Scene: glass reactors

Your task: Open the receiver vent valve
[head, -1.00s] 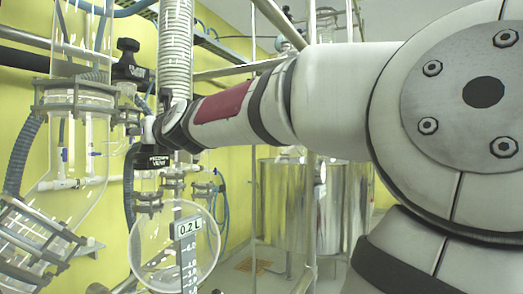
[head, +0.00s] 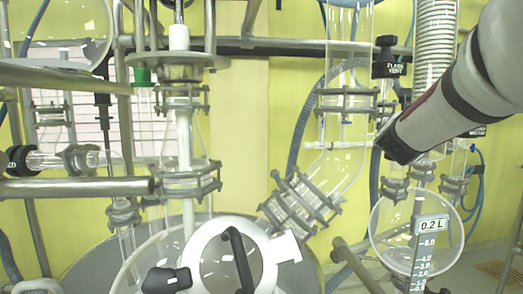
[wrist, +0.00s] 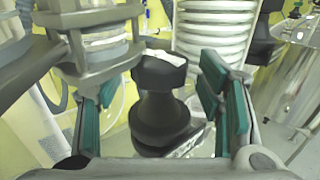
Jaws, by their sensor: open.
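A black knob (wrist: 160,105) stands between my gripper's fingers in the wrist view. It has a wide ribbed cap, a narrow waist and a flared base. I take it for the receiver vent valve, but its label cannot be read there. My gripper (wrist: 160,95) is open, with teal-padded fingers on both sides of the knob and gaps visible. In the head view my arm comes in from the upper right, and its dark end is above the round glass receiver (head: 388,243) marked 0.2 L. The fingers and the valve are hidden or not distinguishable there.
Clamped glass joints (wrist: 90,50) crowd the wrist view's left. A reactor lid with a white ring (head: 205,245) is in front.

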